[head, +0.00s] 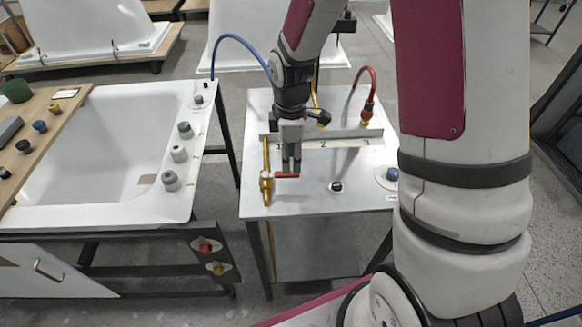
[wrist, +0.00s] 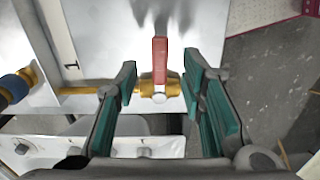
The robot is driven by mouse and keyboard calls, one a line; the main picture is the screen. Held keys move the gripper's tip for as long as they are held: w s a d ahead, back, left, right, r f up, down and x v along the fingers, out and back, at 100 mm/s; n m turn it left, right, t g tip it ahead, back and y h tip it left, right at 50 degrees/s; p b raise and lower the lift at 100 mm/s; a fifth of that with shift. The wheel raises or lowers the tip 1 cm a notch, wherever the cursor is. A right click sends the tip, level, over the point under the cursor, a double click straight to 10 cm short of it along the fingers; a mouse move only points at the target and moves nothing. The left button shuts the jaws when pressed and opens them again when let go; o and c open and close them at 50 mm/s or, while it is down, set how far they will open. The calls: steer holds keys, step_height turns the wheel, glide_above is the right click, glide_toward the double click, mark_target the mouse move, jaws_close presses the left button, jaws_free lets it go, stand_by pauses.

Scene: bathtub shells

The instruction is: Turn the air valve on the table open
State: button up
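The air valve is a brass fitting (head: 266,186) on a brass pipe at the left side of the white table (head: 310,195). Its red lever (head: 287,175) lies crosswise to the pipe, pointing right in the head view. My gripper (head: 291,168) points down over the lever. In the wrist view my gripper (wrist: 160,72) is open, with one green-padded finger on each side of the red lever (wrist: 160,58) and the brass valve body (wrist: 152,88). Gaps show between lever and fingers. I cannot tell the exact height of the fingertips over it.
An upright rail (head: 325,138) marked with numbers stands behind the valve. A black fitting (head: 337,186) and a blue knob (head: 392,174) sit to the right. A white bathtub (head: 100,205) stands left.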

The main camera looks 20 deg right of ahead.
mark_target(291, 173)
steer(key=shift+f, duration=2.35)
jaws_close()
